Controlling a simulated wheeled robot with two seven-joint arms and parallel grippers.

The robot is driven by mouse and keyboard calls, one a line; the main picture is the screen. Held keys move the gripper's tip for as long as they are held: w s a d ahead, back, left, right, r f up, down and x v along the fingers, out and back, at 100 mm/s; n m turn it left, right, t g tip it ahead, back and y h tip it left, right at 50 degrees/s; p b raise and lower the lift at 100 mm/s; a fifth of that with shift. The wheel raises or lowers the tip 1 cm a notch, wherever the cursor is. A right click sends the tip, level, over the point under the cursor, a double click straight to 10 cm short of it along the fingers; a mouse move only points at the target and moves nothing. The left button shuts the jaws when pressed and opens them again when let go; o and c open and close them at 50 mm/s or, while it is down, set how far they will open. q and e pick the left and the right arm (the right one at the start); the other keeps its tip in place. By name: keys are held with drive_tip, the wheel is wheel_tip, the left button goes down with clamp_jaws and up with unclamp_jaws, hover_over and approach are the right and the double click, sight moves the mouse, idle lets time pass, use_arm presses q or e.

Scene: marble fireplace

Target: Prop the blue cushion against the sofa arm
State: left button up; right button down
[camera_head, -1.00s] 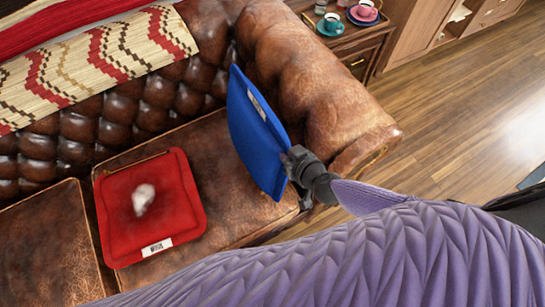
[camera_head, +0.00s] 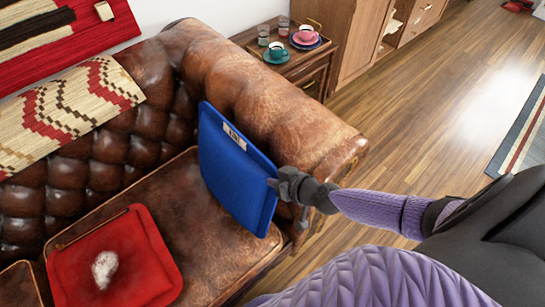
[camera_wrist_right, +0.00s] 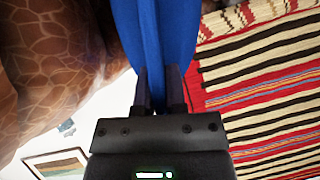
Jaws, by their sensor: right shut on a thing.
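The blue cushion (camera_head: 238,172) stands on edge on the seat, tilted, close along the inner side of the brown leather sofa arm (camera_head: 270,95) in the head view. I cannot tell whether its upper part touches the arm. My right gripper (camera_head: 277,184) is shut on the cushion's near right edge. In the right wrist view, the two fingers (camera_wrist_right: 160,95) pinch the blue cushion (camera_wrist_right: 153,40), with brown leather to the left of it. My left gripper is not in view.
A red cushion (camera_head: 115,262) with a whitish patch lies flat on the seat to the left. A patterned throw (camera_head: 65,115) covers the backrest. A side table (camera_head: 290,68) with cups and glasses stands beyond the arm. Wooden floor (camera_head: 425,110) is open at right.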

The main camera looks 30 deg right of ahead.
drive_tip(key=shift+f+b, duration=0.5)
drive_tip(key=shift+f, duration=0.1)
drive_tip(key=shift+d, duration=0.1)
drive_tip(key=shift+w+d+b, duration=0.15)
drive_tip(key=shift+d+b, duration=0.2)
drive_tip(key=shift+d, duration=0.3)
drive_tip(key=c, duration=0.6)
unclamp_jaws()
